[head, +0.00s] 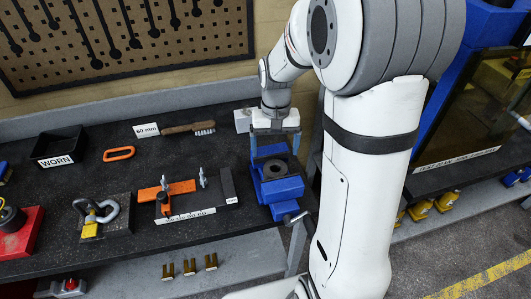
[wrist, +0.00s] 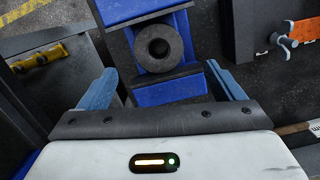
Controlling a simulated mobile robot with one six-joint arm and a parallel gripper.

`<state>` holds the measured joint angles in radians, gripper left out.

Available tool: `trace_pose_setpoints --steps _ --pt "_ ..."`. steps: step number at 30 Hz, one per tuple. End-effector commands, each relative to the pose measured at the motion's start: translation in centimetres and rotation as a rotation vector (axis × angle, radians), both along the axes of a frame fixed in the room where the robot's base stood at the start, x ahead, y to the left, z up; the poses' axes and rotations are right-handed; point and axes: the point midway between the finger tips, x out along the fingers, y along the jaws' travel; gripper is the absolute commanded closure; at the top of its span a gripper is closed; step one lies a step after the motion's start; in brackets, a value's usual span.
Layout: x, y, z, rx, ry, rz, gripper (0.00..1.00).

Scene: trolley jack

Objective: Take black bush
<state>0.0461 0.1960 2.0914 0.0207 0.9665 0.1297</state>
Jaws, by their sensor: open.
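The black bush (wrist: 176,48) is a thick dark ring with a round hole, seen from above in the wrist view. It sits between the dark jaw plates of the blue vise (wrist: 160,94). In the head view the bush (head: 275,171) shows on the vise (head: 284,190) at the bench's right end. My gripper (wrist: 160,72) is open and empty, its light-blue fingers spread wide to either side of the vise, with the bush between them in the picture. In the head view my gripper (head: 275,132) is above the rear of the vise. The exact height gap is unclear.
An orange clamp fixture (head: 170,192) and a dark block (head: 228,184) stand left of the vise. A wire brush (head: 190,128) lies behind. A black WORN bin (head: 60,147) and a shackle (head: 95,215) are farther left. A blue-framed machine (head: 425,120) stands at right.

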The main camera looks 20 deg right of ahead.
Motion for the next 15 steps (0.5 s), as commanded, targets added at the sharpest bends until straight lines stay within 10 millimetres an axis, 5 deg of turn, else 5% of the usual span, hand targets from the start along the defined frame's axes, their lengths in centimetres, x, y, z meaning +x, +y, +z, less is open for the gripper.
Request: trace_pose_setpoints --steps 15 --pt "-1.2 0.0 -5.6 0.001 0.013 -0.005 0.12"
